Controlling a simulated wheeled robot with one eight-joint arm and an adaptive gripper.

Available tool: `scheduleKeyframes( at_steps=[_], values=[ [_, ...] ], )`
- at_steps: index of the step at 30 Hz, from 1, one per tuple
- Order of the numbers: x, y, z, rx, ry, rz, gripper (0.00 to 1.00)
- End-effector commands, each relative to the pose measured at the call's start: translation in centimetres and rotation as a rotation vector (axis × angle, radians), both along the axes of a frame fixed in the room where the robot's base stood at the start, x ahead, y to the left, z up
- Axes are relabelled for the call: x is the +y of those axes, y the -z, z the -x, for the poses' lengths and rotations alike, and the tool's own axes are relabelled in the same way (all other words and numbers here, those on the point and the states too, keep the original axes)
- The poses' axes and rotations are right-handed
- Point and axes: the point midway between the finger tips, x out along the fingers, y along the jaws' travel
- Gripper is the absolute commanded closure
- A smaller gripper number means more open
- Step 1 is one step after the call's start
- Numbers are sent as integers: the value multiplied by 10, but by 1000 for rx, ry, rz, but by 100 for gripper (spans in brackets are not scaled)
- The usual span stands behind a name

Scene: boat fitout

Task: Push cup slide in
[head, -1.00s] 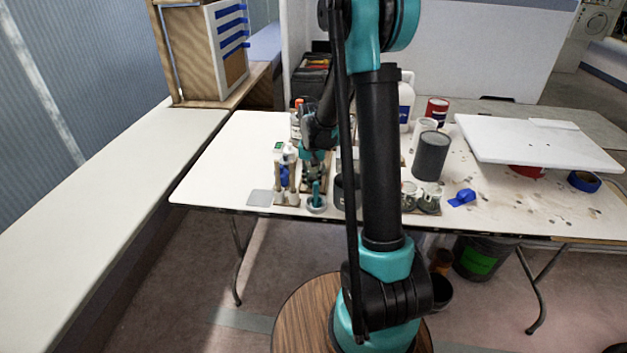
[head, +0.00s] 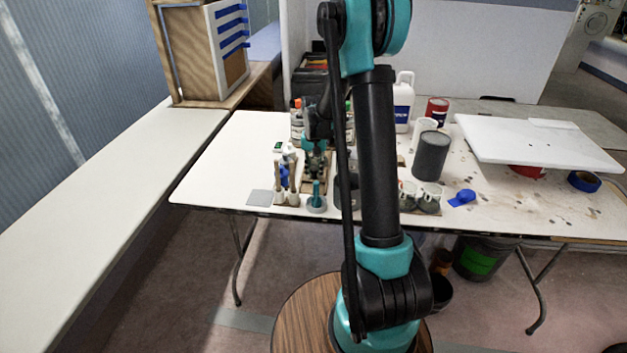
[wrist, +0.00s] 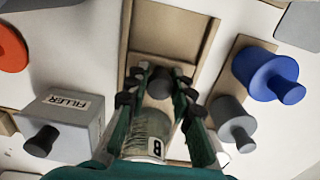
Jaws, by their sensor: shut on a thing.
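A wooden slide channel (wrist: 172,25) with raised side rails runs away from me in the wrist view. My gripper (wrist: 160,88) is over its near part, with the fingertips on both sides of a dark round knob (wrist: 161,80) and shut on it. A grey cup (wrist: 150,130) with a pale label marked like a "B" stands between the fingers, nearer the camera. How the knob and cup join is hidden. In the head view my gripper (head: 316,160) is low over the table's left part, behind a teal post on a round grey base (head: 316,200).
In the wrist view, a FILLER box (wrist: 62,118) stands left; a blue cylinder (wrist: 262,72) and a grey one (wrist: 228,115) stand close on the right. The head view shows brushes (head: 287,180), a dark can (head: 431,155) and a white board (head: 535,142).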

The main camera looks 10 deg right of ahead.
Motion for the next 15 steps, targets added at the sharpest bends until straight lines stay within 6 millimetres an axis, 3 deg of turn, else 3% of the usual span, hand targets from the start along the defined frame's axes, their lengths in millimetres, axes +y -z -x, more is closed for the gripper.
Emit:
scheduleKeyframes(
  at_steps=[15],
  values=[
    [-9,0,-28,0,-1,0,93]
  ],
)
